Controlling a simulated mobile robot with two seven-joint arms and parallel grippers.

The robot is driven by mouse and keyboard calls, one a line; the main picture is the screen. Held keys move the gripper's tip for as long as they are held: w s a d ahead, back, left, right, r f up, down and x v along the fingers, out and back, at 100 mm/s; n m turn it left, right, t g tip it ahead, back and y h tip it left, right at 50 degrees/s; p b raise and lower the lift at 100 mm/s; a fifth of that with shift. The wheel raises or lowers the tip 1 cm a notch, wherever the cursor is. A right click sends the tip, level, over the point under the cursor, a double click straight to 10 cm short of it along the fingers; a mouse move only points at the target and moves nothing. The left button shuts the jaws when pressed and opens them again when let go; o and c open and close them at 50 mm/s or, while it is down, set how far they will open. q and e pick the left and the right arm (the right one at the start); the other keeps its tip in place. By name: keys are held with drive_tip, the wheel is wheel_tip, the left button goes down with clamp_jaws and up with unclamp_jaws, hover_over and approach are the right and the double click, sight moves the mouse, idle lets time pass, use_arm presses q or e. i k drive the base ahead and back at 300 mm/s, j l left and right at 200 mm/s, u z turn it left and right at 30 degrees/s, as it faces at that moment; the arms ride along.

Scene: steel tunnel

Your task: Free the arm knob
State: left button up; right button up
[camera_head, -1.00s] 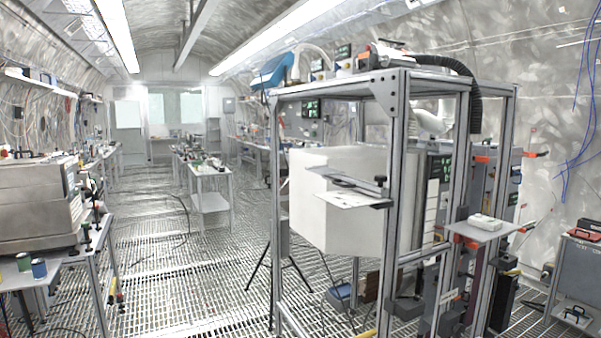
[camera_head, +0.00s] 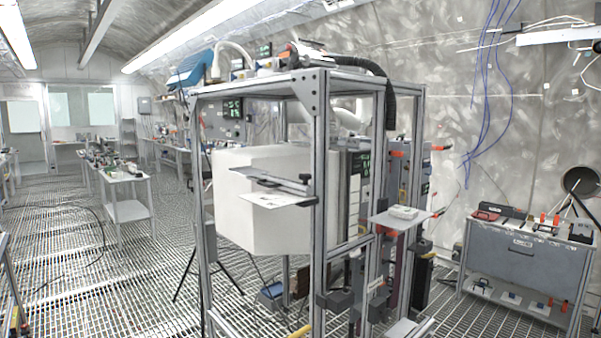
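No gripper of mine shows in the head view. I cannot make out an arm knob for certain. A tall aluminium-profile frame (camera_head: 318,150) stands right of the middle and holds a large white box (camera_head: 262,222). A small flat shelf plate (camera_head: 272,182) with a dark clamp-like piece sticks out in front of the box. A black corrugated hose (camera_head: 378,78) and a white curved arm-like part (camera_head: 345,118) show at the top and inside of the frame, partly hidden by its posts.
A grey cabinet (camera_head: 520,262) with tools on top stands at the right by the wall. A small side shelf (camera_head: 402,218) juts from the frame. A tripod (camera_head: 190,275) stands at its left. A table (camera_head: 125,195) stands farther back. The grated floor (camera_head: 110,280) at left is mostly clear.

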sight(306, 177)
drive_tip(key=z, duration=0.8)
drive_tip(key=i+j+z, duration=0.15)
drive_tip(key=j+z, duration=0.25)
drive_tip(key=i+j+z, duration=0.1)
drive_tip(key=j+z, duration=0.65)
drive_tip(key=j, duration=0.55)
drive_tip(key=j+z, duration=0.25)
drive_tip(key=j, duration=1.55)
